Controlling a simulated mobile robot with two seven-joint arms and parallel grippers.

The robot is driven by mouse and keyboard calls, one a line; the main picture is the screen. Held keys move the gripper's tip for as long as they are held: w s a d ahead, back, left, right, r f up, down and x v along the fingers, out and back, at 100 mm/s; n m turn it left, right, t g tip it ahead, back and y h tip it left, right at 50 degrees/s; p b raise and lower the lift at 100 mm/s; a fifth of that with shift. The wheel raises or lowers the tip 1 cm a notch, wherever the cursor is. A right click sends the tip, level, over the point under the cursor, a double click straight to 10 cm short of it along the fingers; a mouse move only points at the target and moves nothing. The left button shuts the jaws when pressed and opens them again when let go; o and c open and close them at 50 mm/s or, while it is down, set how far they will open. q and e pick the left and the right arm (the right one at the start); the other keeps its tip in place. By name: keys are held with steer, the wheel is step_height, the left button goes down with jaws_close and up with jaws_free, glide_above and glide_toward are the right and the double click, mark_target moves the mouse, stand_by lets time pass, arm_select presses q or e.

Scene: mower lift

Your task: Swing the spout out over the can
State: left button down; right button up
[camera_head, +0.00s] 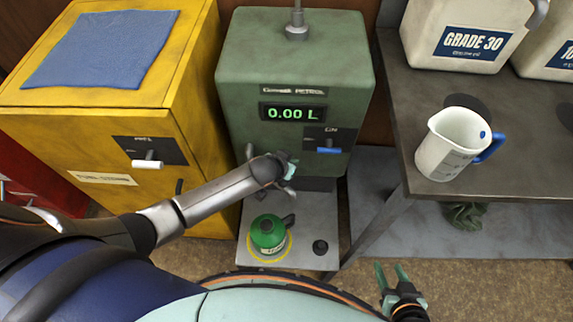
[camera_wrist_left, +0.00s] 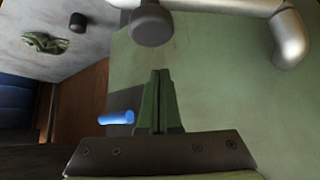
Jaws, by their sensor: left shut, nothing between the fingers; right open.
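The green petrol pump (camera_head: 295,60) stands in the middle, its display reading 0.00 L. Its grey metal spout (camera_head: 249,152) is mostly hidden behind my left arm in the head view. In the left wrist view the bent spout pipe (camera_wrist_left: 288,38) runs across the top, with a dark round end beside it. My left gripper (camera_head: 290,168) is shut and empty in front of the pump; its fingers (camera_wrist_left: 160,75) are together below the pipe, apart from it in that picture. The green can (camera_head: 268,236) stands upright on the platform inside a yellow ring. My right gripper (camera_head: 392,275) is open and empty at lower right.
A black cap (camera_head: 320,247) lies right of the can. The pump has a blue switch (camera_head: 329,150). A yellow cabinet (camera_head: 200,100) is at left. The bench (camera_head: 400,90) at right holds a white jug (camera_head: 445,150) and white containers (camera_head: 465,35). A green rag (camera_head: 465,215) lies below.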

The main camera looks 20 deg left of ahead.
arm_select(q)
steer(key=s, duration=0.2)
steer(key=s+p, duration=0.1)
steer(key=shift+s+a+f, duration=0.35)
steer(key=shift+s+f, duration=0.05)
arm_select(e)
steer(key=shift+r, duration=0.45)
arm_select(q)
steer(key=shift+a, duration=0.1)
arm_select(e)
steer(key=shift+r, duration=0.1)
